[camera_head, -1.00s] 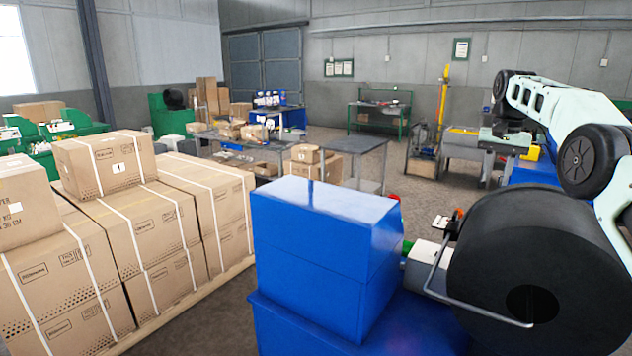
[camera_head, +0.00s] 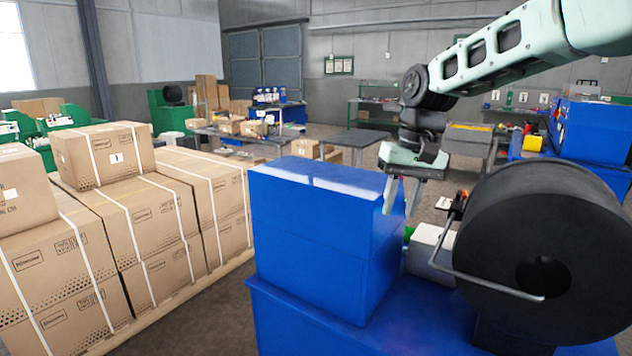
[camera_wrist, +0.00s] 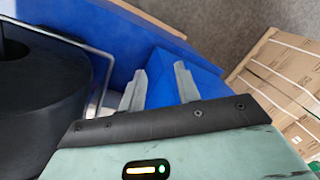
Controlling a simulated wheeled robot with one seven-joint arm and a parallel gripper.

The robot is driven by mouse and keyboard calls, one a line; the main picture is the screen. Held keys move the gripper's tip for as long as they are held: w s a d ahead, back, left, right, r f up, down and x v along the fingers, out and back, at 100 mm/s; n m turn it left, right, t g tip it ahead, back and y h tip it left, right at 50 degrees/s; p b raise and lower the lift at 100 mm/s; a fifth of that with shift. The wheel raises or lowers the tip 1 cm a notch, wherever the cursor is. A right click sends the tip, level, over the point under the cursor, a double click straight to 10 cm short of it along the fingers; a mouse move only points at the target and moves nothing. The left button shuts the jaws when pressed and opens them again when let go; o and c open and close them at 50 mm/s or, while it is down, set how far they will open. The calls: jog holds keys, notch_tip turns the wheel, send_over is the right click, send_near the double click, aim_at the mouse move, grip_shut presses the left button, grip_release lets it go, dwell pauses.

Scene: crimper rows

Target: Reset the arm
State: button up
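My gripper (camera_head: 402,196) hangs from my pale green arm in the head view, right of the tall blue machine box and left of the large black reel. Its fingers point down. In the wrist view the two fingertips (camera_wrist: 160,78) stand apart with nothing between them, and the blue surface shows behind them. My arm reaches in from the upper right of the head view.
The blue box (camera_head: 318,220) and black reel (camera_head: 545,255) with its bent metal rod stand close to my gripper. A small white unit (camera_head: 430,248) sits between them. Strapped cartons (camera_head: 130,215) fill the left. Tables and a green workbench stand behind.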

jog(key=s+f+n+b, duration=0.2)
jog(key=s+f, duration=0.3)
jog(key=s, duration=0.6)
jog(key=s+a+f+n+b, duration=0.1)
jog(key=s+f+n+b, duration=0.1)
jog(key=s+f, duration=0.4)
jog(key=s+f+n+h+b, duration=0.1)
jog(key=s+f, duration=0.4)
jog(key=s, duration=1.1)
jog(key=shift+s+a+f+n+b, duration=0.2)
jog(key=shift+s+a+n+b, duration=0.2)
jog(key=shift+n, duration=0.3)
